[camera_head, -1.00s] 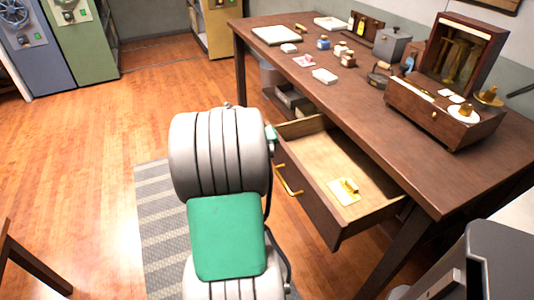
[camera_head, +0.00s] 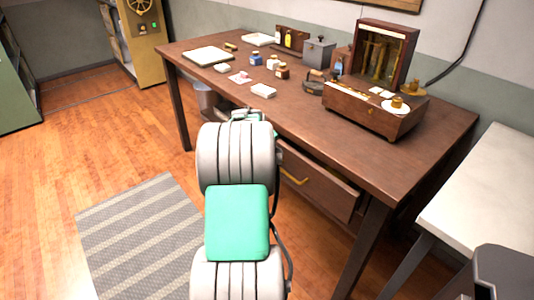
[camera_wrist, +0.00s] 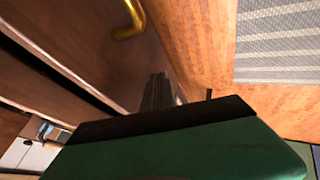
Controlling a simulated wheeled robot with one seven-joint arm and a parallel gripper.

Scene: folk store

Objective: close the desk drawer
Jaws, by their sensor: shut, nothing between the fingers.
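The desk (camera_head: 400,155) is dark brown wood. Its drawer front (camera_head: 325,190), with a brass handle (camera_head: 294,179), sits close under the desk top's edge in the head view. The drawer's inside is out of sight there, and I cannot tell whether the front is fully flush. In the wrist view the drawer front (camera_wrist: 100,45) fills the upper left, with the brass handle (camera_wrist: 130,20) at the top. My gripper (camera_wrist: 157,92) is shut and empty beside the drawer front, below the handle in the picture; contact is unclear. My arm hides it in the head view.
A wooden box with an open lid (camera_head: 372,110), jars, papers and tools stand on the desk. A white table (camera_head: 480,190) is at the right. A striped grey rug (camera_head: 140,235) lies on the open wood floor at left. A bin (camera_head: 207,97) stands under the desk.

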